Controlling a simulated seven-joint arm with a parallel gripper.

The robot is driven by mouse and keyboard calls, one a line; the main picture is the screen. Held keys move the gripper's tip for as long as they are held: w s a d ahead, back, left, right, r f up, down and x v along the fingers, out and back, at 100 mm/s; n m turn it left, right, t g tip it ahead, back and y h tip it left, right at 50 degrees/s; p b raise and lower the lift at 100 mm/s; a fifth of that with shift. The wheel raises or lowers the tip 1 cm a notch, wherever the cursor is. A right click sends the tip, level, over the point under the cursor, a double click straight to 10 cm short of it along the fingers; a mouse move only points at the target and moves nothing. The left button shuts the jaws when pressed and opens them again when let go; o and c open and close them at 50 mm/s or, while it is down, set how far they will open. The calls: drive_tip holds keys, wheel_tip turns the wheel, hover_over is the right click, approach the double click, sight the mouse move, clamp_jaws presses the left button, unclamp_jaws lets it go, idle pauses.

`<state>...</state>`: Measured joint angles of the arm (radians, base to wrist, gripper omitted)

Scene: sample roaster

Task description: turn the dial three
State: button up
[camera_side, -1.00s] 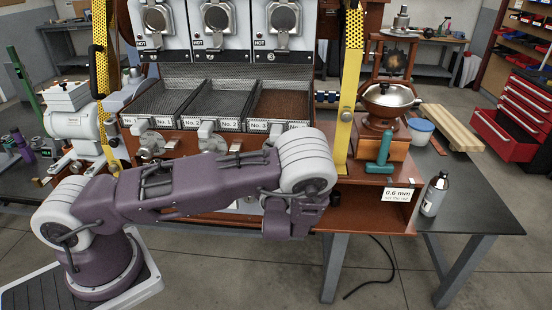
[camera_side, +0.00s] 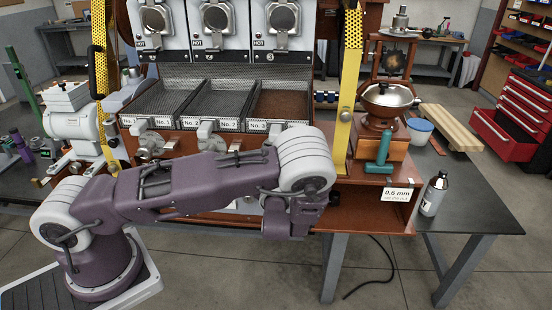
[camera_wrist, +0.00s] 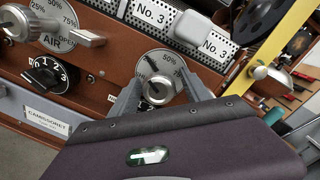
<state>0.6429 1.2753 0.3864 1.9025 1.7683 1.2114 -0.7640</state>
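A silver knob (camera_wrist: 157,90) with a dark pointer sits on a round plate marked with percentages, below the No. 3 tray labels (camera_wrist: 152,14). My gripper (camera_wrist: 160,80) faces it in the wrist view, one finger on each side of the knob. The fingers stand apart, and a narrow gap seems to show at the knob, so I see no clear contact. In the side view my gripper (camera_side: 290,218) is at the front of the roaster below the No. 3 tray (camera_side: 280,104); my arm hides the knob and the fingers there.
A yellow perforated post (camera_side: 348,95) stands right of the No. 3 tray.

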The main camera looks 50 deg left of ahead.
drive_tip(key=shift+d, duration=0.1)
drive_tip(key=v, duration=0.7)
drive_tip(key=s+a+r+n+g+h, duration=0.2)
drive_tip(key=s+r+n+g, duration=0.4)
drive_tip(key=s, duration=0.3)
drive_tip(key=s+a+r+n+g+h, duration=0.2)
drive_tip(key=s+r+n+g+h, duration=0.15)
drive_tip(key=s+n+g, duration=0.45)
drive_tip(key=s+d+r+n+t+h, duration=0.4)
drive_tip(key=s+d+r+t+h, duration=0.4)
drive_tip(key=d, duration=0.3)
drive_tip(key=shift+s+d+r, duration=0.3)
drive_tip(key=shift+s+r, duration=0.2)
drive_tip(key=shift+r, duration=0.1)
